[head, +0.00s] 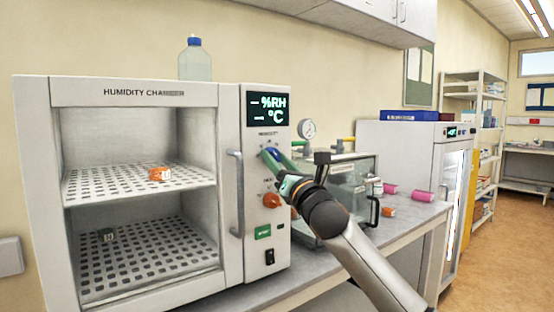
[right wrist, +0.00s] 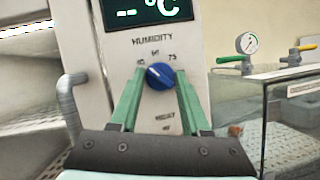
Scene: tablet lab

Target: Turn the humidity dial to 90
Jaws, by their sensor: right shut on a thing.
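The humidity dial (right wrist: 160,76) is a round blue knob on the chamber's front panel, under the word HUMIDITY. Its white mark points to the upper left, towards the left-hand number; 75 is printed at its upper right. My right gripper (right wrist: 161,80) has its green fingers on either side of the dial and is shut on it. In the head view the right gripper (head: 270,157) reaches the panel from the lower right and mostly hides the dial. The display (head: 267,108) above shows dashes before %RH and °C. My left gripper is not in view.
An orange knob (head: 271,200), a green switch (head: 263,232) and a black rocker switch (head: 269,257) sit lower on the panel. The chamber's door handle (head: 236,193) stands out left of the panel. A glass-sided box (head: 340,185) with a gauge (head: 307,129) stands to the right.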

